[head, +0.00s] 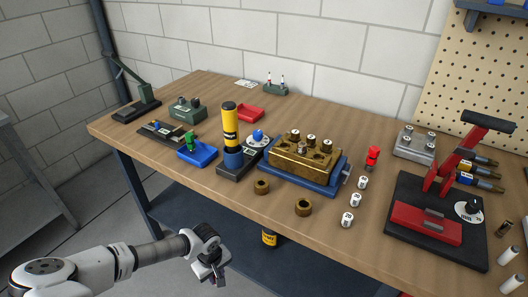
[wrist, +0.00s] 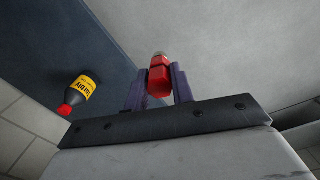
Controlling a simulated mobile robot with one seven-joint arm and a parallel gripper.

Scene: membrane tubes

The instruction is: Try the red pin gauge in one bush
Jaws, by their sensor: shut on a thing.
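My gripper (head: 210,271) is low in front of the table's front edge. In the wrist view my gripper (wrist: 160,88) is shut on a red piece (wrist: 159,80) with a pale end, which looks like the red pin gauge. In the head view the held piece is hardly visible. Another red piece (head: 372,156) stands upright on the table. A brass block (head: 290,172) with bush-like holes sits in a blue holder (head: 318,188), with several white-topped pieces in it. Two loose brass rings (head: 262,187) lie in front of it.
Small white cylinders (head: 355,200) stand right of the block. A yellow-black cylinder (head: 230,130) stands left of it. A red press (head: 436,212) occupies the right side.

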